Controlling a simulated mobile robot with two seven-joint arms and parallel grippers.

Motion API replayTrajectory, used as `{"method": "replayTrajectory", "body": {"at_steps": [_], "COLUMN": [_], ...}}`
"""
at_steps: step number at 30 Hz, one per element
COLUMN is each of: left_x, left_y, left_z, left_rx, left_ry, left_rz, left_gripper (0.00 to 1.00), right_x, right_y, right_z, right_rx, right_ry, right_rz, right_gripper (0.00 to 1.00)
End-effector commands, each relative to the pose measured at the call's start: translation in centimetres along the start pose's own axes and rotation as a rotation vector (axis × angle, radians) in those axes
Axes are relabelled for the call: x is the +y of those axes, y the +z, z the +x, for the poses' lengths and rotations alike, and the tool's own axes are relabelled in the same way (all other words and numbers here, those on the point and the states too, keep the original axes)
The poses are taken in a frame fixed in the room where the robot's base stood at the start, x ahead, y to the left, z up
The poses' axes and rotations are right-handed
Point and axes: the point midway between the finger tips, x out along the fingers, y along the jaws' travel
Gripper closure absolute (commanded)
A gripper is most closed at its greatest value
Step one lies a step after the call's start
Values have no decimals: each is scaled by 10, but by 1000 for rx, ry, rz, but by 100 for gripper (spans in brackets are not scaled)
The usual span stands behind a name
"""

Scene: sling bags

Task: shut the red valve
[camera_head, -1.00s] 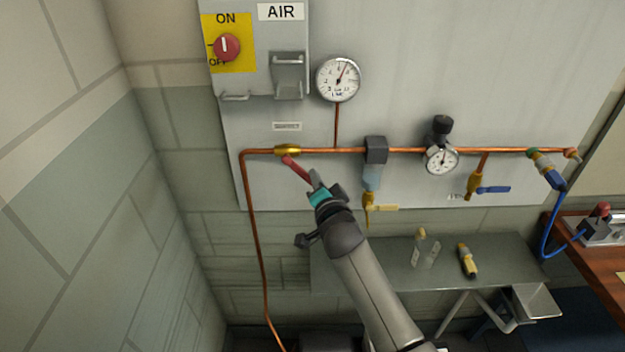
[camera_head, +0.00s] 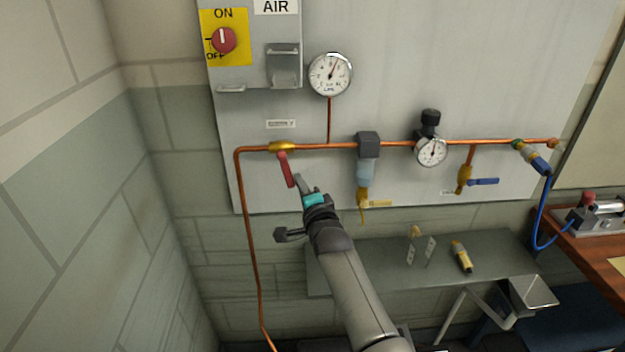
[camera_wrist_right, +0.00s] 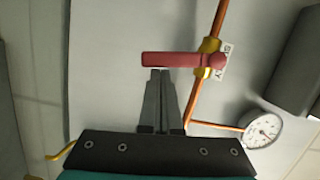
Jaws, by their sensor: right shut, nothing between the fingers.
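My right gripper (camera_head: 299,179) is shut and empty, just right of the lever's lower part. In the wrist view its fingertips (camera_wrist_right: 160,73) lie right by the edge of the red lever (camera_wrist_right: 175,59); I cannot tell whether they touch. My left gripper is not in view.
Right along the pipe are a filter unit (camera_head: 367,171), a regulator with gauge (camera_head: 431,151) and a blue-handled valve (camera_head: 482,181). A pressure gauge (camera_head: 330,74) and a red ON/OFF knob (camera_head: 222,40) are above. A grey shelf (camera_head: 390,270) stands below.

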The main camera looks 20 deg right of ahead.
Motion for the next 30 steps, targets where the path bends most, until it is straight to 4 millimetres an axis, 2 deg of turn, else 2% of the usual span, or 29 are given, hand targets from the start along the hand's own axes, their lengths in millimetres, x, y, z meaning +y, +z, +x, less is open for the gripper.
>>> {"method": "replayTrajectory", "body": {"at_steps": [10, 30], "left_x": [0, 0], "left_y": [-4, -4], "left_z": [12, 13], "left_rx": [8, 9], "left_ry": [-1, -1], "left_rz": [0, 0], "left_gripper": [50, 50], "right_x": [4, 3], "right_y": [11, 12], "right_z": [2, 3], "right_rx": [-1, -1], "right_ry": [-36, -42], "right_rz": [141, 163], "right_gripper": [100, 100]}}
